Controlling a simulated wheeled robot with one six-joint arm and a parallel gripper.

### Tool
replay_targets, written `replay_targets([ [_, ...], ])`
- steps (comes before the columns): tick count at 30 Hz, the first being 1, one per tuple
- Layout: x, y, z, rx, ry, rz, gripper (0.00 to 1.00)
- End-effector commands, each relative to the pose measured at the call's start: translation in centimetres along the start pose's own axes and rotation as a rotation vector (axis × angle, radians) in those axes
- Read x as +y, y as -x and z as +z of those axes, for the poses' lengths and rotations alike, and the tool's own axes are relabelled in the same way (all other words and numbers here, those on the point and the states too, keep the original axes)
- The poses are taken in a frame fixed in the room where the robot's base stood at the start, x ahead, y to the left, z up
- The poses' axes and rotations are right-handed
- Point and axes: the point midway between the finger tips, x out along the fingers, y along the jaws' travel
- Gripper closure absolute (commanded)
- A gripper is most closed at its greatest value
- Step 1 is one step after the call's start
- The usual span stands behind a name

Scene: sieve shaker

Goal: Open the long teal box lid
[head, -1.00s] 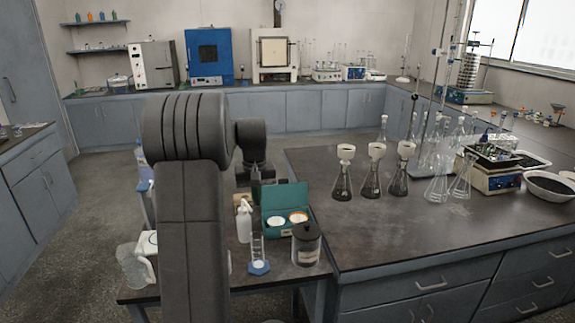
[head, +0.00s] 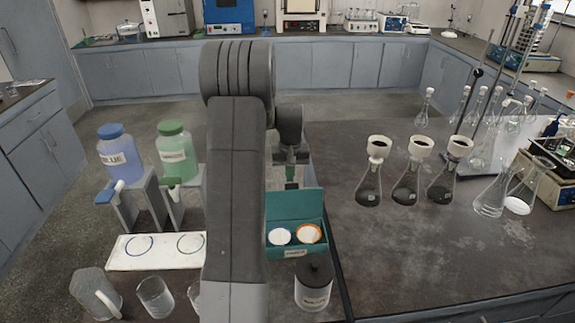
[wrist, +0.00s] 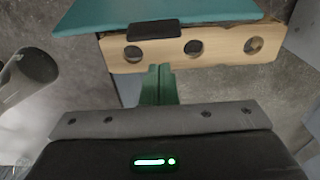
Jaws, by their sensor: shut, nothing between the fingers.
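The long teal box (head: 296,252) stands on the side table in the head view, with a label on its front. Its lid (head: 293,205) is raised at the back, so the inside shows. Two round white items, one with a blue rim (head: 279,237) and one with an orange rim (head: 308,234), sit inside. My gripper (head: 291,183) is just behind the raised lid's top edge; contact is unclear. In the wrist view, my gripper's green fingers (wrist: 160,83) are shut and empty, below a wooden strip (wrist: 210,46) with holes and a teal panel (wrist: 200,14).
A black-lidded jar (head: 313,283) stands in front of the box. A white tray (head: 140,260), a jug (head: 96,292), a beaker (head: 155,296) and blue (head: 119,155) and green (head: 176,155) bottles are left. Three funnelled flasks (head: 408,182) stand right on the bench.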

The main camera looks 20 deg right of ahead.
Motion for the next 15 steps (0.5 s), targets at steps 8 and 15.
replay_targets([
  [8,0.0,1.1,2.4,0.003,0.0,0.0,1.0],
  [15,0.0,1.1,2.6,0.003,0.0,0.0,1.0],
])
